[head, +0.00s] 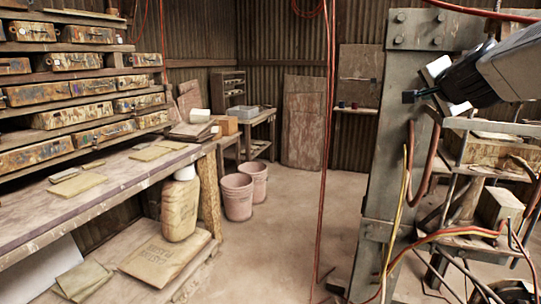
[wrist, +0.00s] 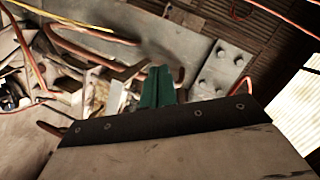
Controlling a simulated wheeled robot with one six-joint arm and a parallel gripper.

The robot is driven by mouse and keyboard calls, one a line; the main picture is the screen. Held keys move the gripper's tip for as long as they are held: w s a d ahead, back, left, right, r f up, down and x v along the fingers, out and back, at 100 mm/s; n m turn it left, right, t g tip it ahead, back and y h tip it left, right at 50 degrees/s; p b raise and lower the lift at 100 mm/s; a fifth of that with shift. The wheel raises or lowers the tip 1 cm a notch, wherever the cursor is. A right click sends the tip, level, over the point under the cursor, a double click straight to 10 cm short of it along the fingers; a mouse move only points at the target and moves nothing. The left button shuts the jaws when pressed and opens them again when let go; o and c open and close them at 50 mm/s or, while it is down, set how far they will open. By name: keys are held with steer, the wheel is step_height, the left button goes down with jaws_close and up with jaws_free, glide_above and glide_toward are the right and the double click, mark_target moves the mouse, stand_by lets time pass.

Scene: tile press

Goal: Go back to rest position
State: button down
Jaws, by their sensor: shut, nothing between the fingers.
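My gripper (head: 420,95) is at the upper right of the head view, at the end of my grey and black arm. It is in front of the upright steel column (head: 386,150) of the press. I cannot tell whether it touches the column. In the wrist view the two green fingers of my gripper (wrist: 157,84) stand close together, shut and empty. Bolted steel plate (wrist: 215,70) shows behind and to the right of them. A dark-edged flat panel (wrist: 180,150) fills the bottom of the wrist view.
Red and yellow hoses (head: 403,190) hang around the column and press frame. A red cable (head: 325,150) hangs mid-room. A workbench (head: 120,190) with racked moulds (head: 75,88) stands left. Two pink buckets (head: 238,197) stand beyond it. The middle floor (head: 285,220) is mostly clear.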

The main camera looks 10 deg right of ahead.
steer(key=s+a+f+n+g+y, duration=0.3)
steer(key=s+a+f+n, duration=0.25)
steer(key=a, duration=0.25)
steer(key=s+a+f+n+g+y, duration=0.2)
steer(key=s+a+f+n+y, duration=0.15)
steer(key=s+a+f, duration=0.35)
steer(key=s+a+f+n+g, duration=0.1)
steer(key=s+f+n+g, duration=0.2)
steer(key=s, duration=0.6)
steer(key=s+a+f+n+g+h, duration=0.1)
steer(key=s+a+f+n+g, duration=0.1)
steer(key=s+f+g, duration=0.3)
steer(key=s+f+n, duration=0.1)
steer(key=s+f, duration=0.2)
steer(key=s, duration=0.1)
steer(key=shift+h, duration=0.25)
